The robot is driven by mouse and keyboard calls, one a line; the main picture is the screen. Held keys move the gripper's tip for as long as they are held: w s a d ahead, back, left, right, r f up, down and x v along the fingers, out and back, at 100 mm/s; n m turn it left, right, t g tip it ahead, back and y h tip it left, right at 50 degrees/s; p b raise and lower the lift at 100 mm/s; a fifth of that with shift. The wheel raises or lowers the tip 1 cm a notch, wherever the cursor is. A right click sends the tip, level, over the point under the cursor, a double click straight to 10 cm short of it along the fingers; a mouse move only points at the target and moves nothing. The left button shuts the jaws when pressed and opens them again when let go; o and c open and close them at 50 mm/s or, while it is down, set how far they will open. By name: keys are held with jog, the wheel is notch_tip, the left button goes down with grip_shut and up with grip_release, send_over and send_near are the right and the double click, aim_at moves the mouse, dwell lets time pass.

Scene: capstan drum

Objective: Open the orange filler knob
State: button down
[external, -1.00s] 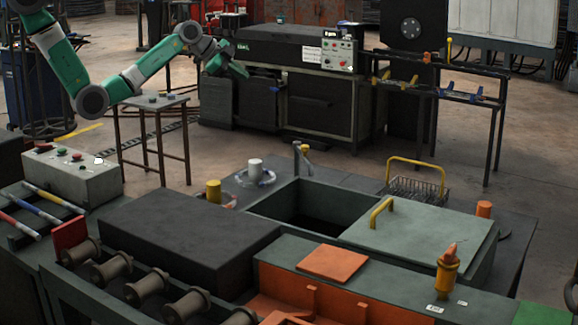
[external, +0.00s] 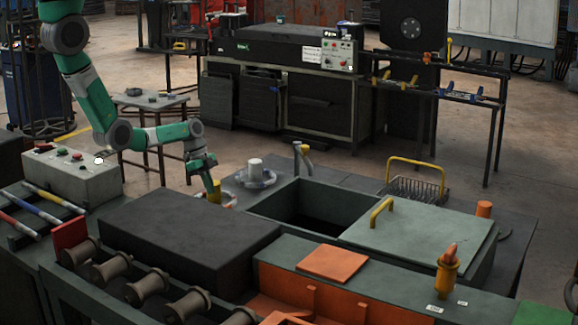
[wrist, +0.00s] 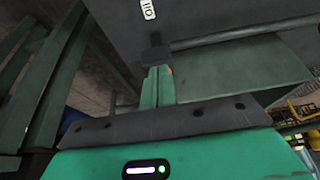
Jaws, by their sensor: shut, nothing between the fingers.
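Two orange candidates for the filler knob show in the external view. One is a plain orange cylinder (external: 484,209) at the right of the bench. I cannot tell which is the filler knob. In the wrist view my shut fingers (wrist: 157,88) face a dark panel; no orange knob shows clearly there.
A dark block (external: 185,228) stands in front of my gripper. A rectangular opening (external: 310,212) and a grey-green lid (external: 425,235) with a yellow handle (external: 381,212) lie to its right. A wire basket (external: 415,190) and a small tap (external: 302,155) rise behind.

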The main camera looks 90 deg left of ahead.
jog(key=w+d+f+b, duration=0.1)
jog(key=w+d+f, duration=0.2)
jog(key=w, duration=0.1)
jog(key=shift+w, duration=0.15)
jog(key=shift+w+d+f, duration=0.1)
dwell(0.3)
